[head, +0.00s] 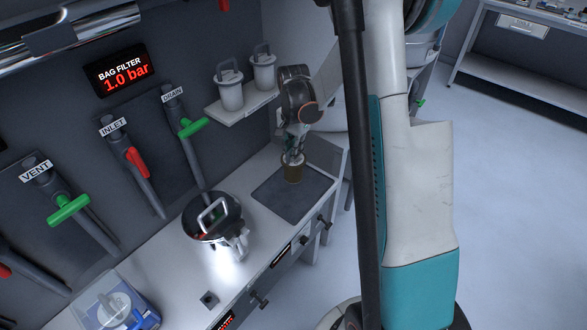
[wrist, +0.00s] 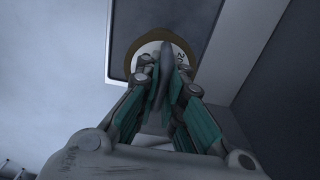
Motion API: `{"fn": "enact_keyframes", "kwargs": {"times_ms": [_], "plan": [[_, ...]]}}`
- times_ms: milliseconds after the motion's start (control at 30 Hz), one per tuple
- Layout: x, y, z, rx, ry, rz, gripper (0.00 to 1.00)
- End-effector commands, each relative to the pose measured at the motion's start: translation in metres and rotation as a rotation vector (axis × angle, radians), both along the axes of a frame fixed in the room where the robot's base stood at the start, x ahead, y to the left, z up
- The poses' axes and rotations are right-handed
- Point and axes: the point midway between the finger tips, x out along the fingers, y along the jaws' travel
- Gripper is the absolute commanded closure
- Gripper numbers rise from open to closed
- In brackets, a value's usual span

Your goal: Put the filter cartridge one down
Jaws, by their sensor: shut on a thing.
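A brown filter cartridge (head: 293,172) with a pale top is upright at the dark mat (head: 270,199) on the counter. My gripper (head: 292,157) is above it and shut on the upright part at its top. In the wrist view, my gripper (wrist: 166,85) is closed around a thin grey grip. The cartridge's pale top (wrist: 149,49), with a dark number, and its brown rim show behind the fingers. The cartridge's lower end looks very near the mat. I cannot tell whether it touches.
A round metal lid with a handle (head: 212,214) sits left of the mat. Two white lidded canisters (head: 231,90) stand on a wall shelf behind my gripper. A clear box (head: 112,305) with a white lidded thing is at the lower left. Valve handles line the wall.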

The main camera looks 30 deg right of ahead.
Motion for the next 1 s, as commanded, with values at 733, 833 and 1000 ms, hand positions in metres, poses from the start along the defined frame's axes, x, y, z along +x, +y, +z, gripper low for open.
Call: {"fn": "enact_keyframes", "kwargs": {"times_ms": [733,833,1000], "plan": [[0.000,0.000,-0.058,0.000,0.000,0.001,1.00],[0.000,0.000,-0.058,0.000,0.000,0.001,1.00],[0.000,0.000,-0.061,0.000,0.000,0.001,0.81]]}}
